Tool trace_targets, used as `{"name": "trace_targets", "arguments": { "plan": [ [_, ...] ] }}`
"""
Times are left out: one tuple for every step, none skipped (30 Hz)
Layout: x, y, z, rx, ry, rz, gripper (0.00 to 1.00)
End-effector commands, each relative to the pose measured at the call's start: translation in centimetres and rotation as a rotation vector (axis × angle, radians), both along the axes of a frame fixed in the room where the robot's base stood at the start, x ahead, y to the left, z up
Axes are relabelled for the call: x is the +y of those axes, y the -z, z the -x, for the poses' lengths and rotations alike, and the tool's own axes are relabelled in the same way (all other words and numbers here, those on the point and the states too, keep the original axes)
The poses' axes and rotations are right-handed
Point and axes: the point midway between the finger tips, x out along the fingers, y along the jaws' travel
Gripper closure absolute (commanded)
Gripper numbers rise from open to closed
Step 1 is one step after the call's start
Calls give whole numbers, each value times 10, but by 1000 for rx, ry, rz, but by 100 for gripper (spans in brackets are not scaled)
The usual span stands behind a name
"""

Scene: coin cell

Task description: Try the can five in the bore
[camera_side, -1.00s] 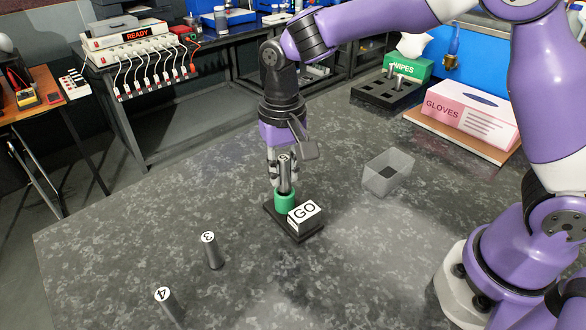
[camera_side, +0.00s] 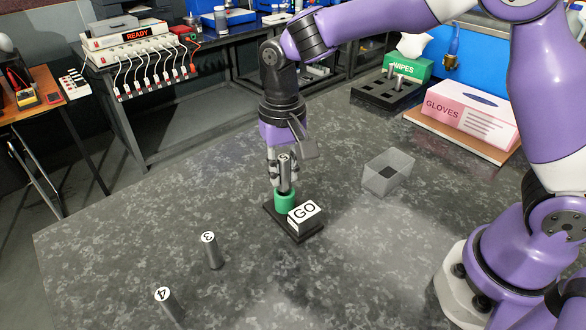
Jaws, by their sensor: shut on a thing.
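My gripper (camera_side: 284,178) points down and is shut on a grey can (camera_side: 285,173) with a white numbered cap. The number is too small to read surely; it looks like a 5. The can stands upright, with its lower end at the green ring of the bore (camera_side: 285,202). I cannot tell how deep the can sits in the ring. The ring stands on a black base beside a white block marked GO (camera_side: 304,214).
Can 3 (camera_side: 212,252) and can 4 (camera_side: 168,303) stand at the front left. A clear open bin (camera_side: 388,173) stands right of the bore. A black rack (camera_side: 386,93) with several cans, a green wipes box (camera_side: 408,67) and a pink gloves box (camera_side: 470,110) are at the back right.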

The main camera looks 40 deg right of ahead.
Motion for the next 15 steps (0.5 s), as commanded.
{"name": "trace_targets", "arguments": {
  "plan": [
    [0, 0, 0, 0, 0, 0, 100],
    [0, 0, 0, 0, 0, 0, 100],
    [0, 0, 0, 0, 0, 0, 100],
    [0, 0, 0, 0, 0, 0, 100],
    [0, 1, 0, 0, 0, 0, 100],
    [0, 1, 0, 0, 0, 0, 100],
    [0, 2, 0, 0, 0, 0, 100],
    [0, 3, 0, 0, 0, 0, 100],
    [0, 4, 0, 0, 0, 0, 100],
    [0, 4, 0, 0, 0, 0, 100],
    [0, 5, 0, 0, 0, 0, 100],
    [0, 6, 0, 0, 0, 0, 100],
    [0, 6, 0, 0, 0, 0, 100],
    [0, 6, 0, 0, 0, 0, 100],
    [0, 6, 0, 0, 0, 0, 100]
  ]
}}
